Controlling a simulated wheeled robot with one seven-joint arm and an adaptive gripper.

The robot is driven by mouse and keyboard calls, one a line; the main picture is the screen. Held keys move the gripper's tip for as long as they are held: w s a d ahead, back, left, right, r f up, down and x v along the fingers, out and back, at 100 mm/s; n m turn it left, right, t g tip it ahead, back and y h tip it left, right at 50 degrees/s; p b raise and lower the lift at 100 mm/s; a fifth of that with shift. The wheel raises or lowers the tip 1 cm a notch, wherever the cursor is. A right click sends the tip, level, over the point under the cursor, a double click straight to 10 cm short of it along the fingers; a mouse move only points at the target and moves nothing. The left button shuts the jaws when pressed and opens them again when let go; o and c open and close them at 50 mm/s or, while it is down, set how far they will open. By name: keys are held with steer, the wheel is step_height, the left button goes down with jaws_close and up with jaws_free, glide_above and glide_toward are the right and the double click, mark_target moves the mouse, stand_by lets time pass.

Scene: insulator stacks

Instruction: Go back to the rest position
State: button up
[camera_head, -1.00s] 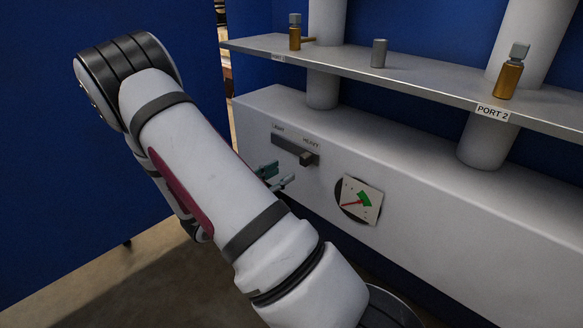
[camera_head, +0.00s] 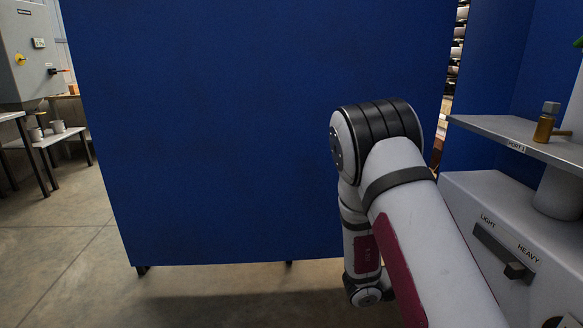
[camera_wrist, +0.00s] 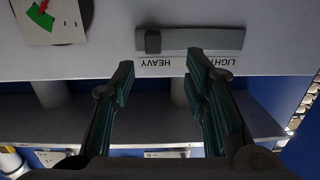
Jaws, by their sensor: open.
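My gripper (camera_wrist: 164,75) is open and empty in the wrist view, its two dark green fingers spread apart. Between and beyond the fingertips is the white console face with a LIGHT–HEAVY slider (camera_wrist: 195,41). The slider's dark knob sits at the HEAVY end, and a gap appears to separate it from the fingers. In the head view the slider (camera_head: 502,250) shows at the right edge. My arm fills the lower right of the head view and hides my gripper there.
A large blue partition (camera_head: 250,130) stands ahead. A shelf (camera_head: 490,126) with a brass fitting (camera_head: 545,122) is at right. A gauge (camera_wrist: 45,15) is at the wrist view's top left. Grey machinery (camera_head: 28,55) and a bench (camera_head: 58,138) stand far left. Bare floor (camera_head: 60,250) lies at lower left.

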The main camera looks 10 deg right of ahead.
steer(key=w+a+r+n+t+y, duration=0.3)
steer(key=w+a+n+t+y, duration=0.1)
steer(key=w+a+t+y, duration=0.6)
steer(key=s+a+r+n+g+y, duration=0.1)
steer(key=s+a+r+n+y, duration=0.15)
steer(key=a+r+y, duration=0.4)
steer(key=s+a+r+n+y, duration=0.2)
steer(key=a+r+n, duration=0.2)
steer(key=a, duration=0.6)
steer(key=s+a+r+n+g+y, duration=0.1)
steer(key=s+a+n+g, duration=0.15)
steer(key=s, duration=0.55)
steer(key=s+a+r+n+g+y, duration=0.1)
steer(key=s+a+r+n, duration=0.15)
steer(key=s, duration=0.55)
steer(key=s+d+f+n+g+h, duration=0.1)
steer(key=s+d+n+g+h, duration=0.15)
steer(key=s, duration=0.65)
steer(key=s+d+n+g+h, duration=0.1)
steer(key=s+d+g, duration=0.15)
steer(key=s, duration=0.65)
step_height(320, 180, up, 27)
steer(key=d+t+p, duration=0.1)
steer(key=t+p, duration=0.3)
steer(key=p, duration=2.1)
